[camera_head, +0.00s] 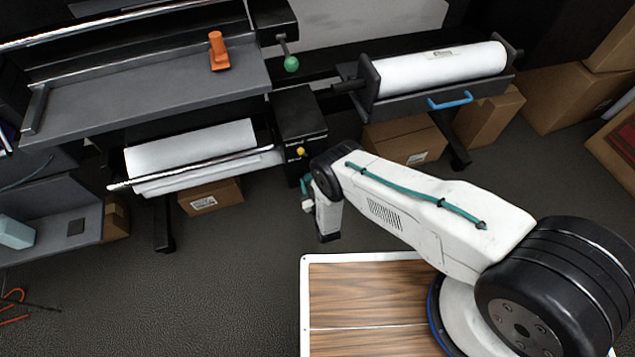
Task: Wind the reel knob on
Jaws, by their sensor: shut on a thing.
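The reel knob, a small yellow knob (300,151), shows on the front of the dark drive box (298,115), beside the lower roll of white film (195,150). My gripper (305,181) is at the end of my arm, just below and in front of that box. It is shut on the knob, though my wrist and the small scale hide the fingertips and their exact contact. A green ball knob (291,63) hangs on a lever above the box, apart from my gripper. The upper white roll (440,70) lies in its cradle on the right.
An orange clamp-like piece (218,52) stands on the grey machine table (150,90). A blue handle (450,100) juts from the right cradle. Cardboard boxes (405,140) stand beneath and to the right. A grey tray (55,220) is at left. Dark floor is open at lower left.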

